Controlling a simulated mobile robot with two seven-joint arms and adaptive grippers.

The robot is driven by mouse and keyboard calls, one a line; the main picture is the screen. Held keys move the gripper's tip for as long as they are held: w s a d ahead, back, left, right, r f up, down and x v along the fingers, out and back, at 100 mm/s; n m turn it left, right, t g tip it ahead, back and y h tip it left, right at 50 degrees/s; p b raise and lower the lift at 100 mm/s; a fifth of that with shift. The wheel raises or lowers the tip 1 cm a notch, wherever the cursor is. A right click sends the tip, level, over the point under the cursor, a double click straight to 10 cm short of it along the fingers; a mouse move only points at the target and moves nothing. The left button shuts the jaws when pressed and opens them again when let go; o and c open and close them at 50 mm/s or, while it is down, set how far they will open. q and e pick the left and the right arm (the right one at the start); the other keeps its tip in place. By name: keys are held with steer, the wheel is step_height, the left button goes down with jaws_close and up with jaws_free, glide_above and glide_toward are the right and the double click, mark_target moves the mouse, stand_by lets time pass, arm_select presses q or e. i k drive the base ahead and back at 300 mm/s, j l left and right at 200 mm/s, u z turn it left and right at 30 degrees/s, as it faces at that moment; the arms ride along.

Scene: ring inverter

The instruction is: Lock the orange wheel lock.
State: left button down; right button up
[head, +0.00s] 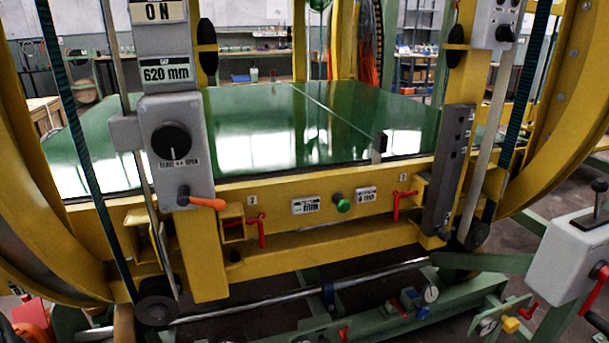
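The clearest orange part is a short orange lever (207,203) at the bottom of a grey control box (176,150) on the left yellow post. It points right and slightly down from a round grey pivot. I cannot tell whether it is the wheel lock, or whether it is locked. A dark wheel (157,300) shows at the lower left, and another dark wheel (476,236) at the right. Neither of my grippers is in view.
A large yellow ring frame surrounds a glossy green bed (270,130). A yellow crossbeam (280,200) carries a green knob (343,205) and red handles (400,203). Dark belts run down both sides. A grey box (570,260) with a red handle stands at the right.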

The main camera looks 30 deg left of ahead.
mark_target(184, 198)
steer(key=u, duration=1.55)
